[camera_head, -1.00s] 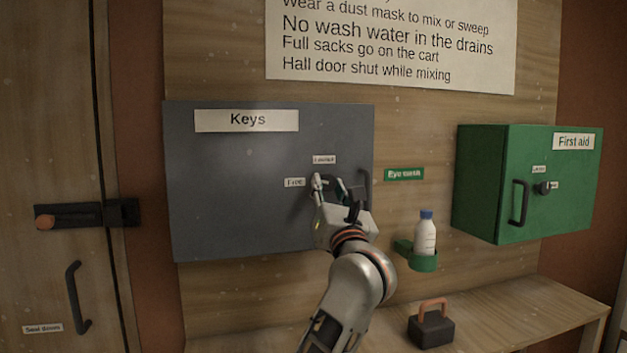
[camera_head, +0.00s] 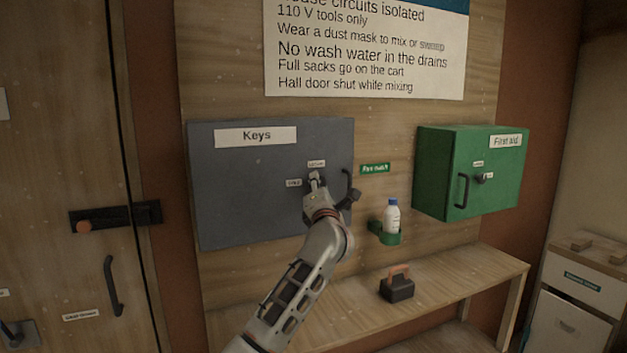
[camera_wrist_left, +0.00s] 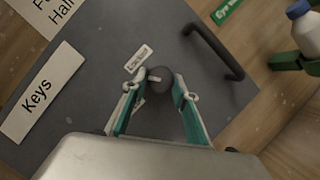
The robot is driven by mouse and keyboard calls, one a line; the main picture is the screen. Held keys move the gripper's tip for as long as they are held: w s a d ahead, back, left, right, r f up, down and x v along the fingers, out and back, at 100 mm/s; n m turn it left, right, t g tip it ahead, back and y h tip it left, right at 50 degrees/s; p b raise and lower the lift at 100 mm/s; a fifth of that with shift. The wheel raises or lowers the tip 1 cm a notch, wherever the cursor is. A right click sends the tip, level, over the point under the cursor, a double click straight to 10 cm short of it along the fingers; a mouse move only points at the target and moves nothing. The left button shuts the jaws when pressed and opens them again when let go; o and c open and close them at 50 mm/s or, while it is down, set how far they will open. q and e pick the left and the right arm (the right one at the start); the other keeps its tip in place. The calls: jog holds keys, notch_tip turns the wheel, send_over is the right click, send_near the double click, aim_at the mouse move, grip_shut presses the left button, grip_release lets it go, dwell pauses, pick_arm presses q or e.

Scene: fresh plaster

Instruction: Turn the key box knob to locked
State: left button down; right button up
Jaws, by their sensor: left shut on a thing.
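The grey key box (camera_head: 225,190) with its "Keys" label hangs on the wall. My left gripper (camera_head: 315,182) is at its door, near the right edge, and is shut on the knob. In the left wrist view, the dark round knob (camera_wrist_left: 160,82) sits between the fingertips of my left gripper (camera_wrist_left: 157,92). Its pale pointer lies toward the left of that picture, between a small label (camera_wrist_left: 137,59) above and another one partly hidden behind a finger. In the head view, the label above the knob (camera_head: 316,163) and the one to its left (camera_head: 294,183) are blurred. My right gripper is out of view.
A dark door handle (camera_wrist_left: 215,50) stands just right of the knob. Further right are a bottle (camera_head: 391,216) in a green holder (camera_head: 384,236) and a green first aid box (camera_head: 440,175). A bench (camera_head: 450,280) below carries a dark block with an orange handle (camera_head: 397,287).

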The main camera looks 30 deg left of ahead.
pick_arm(q)
jog(key=m+h, duration=0.1)
jog(key=m, duration=0.2)
jog(key=shift+w+a+r, duration=0.1)
dwell(1.1)
jog(key=c, duration=1.6)
grip_release()
jog(key=v, duration=1.2)
jog(key=shift+r, duration=0.25)
jog(key=shift+f, duration=0.1)
